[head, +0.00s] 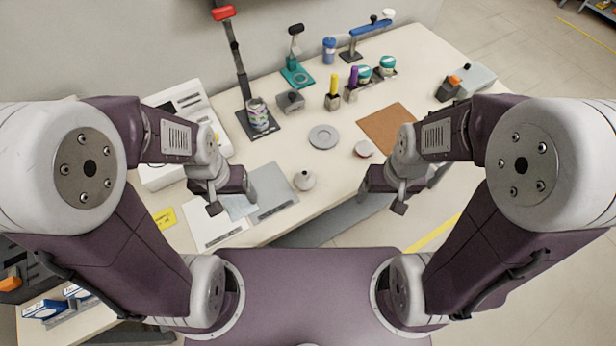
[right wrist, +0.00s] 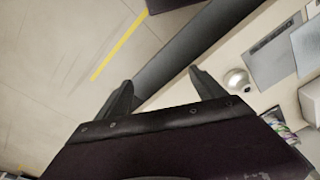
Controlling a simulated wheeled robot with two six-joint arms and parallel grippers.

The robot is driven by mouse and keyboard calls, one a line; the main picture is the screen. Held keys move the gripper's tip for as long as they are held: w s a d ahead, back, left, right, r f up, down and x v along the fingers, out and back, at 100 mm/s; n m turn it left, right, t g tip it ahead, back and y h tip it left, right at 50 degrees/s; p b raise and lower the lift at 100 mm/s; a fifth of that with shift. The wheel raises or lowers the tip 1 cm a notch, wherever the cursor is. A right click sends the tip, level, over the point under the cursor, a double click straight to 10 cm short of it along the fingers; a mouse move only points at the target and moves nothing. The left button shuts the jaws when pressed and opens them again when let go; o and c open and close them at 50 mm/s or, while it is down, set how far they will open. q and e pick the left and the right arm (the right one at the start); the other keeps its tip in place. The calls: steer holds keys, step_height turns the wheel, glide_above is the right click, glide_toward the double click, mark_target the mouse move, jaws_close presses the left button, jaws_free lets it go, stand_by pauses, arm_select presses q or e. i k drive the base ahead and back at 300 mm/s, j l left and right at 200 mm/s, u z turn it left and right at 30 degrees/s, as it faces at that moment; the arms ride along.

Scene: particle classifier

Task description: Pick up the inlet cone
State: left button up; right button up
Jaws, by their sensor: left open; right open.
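A small pale, rounded piece with a knob on top (head: 304,180), which looks like the inlet cone, stands near the table's front edge. It also shows in the right wrist view (right wrist: 238,80), to the right of the fingers. My left gripper (head: 232,198) is open and empty, left of the piece over the grey and white sheets. My right gripper (head: 382,198) is open and empty, right of the piece and beyond the table's front edge. Its two spread fingers show in the right wrist view (right wrist: 160,78), with nothing between them.
A brown mat (head: 387,128) lies to the right. A stand with a red top (head: 259,128), a white machine (head: 181,105) and several bottles stand farther back.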

mark_target(304, 180)
steer(key=l+u, duration=0.15)
steer(key=u, duration=0.35)
steer(key=k+l+u, duration=0.1)
steer(key=u, duration=0.35)
steer(key=k+u, duration=0.2)
steer(key=u, duration=0.3)
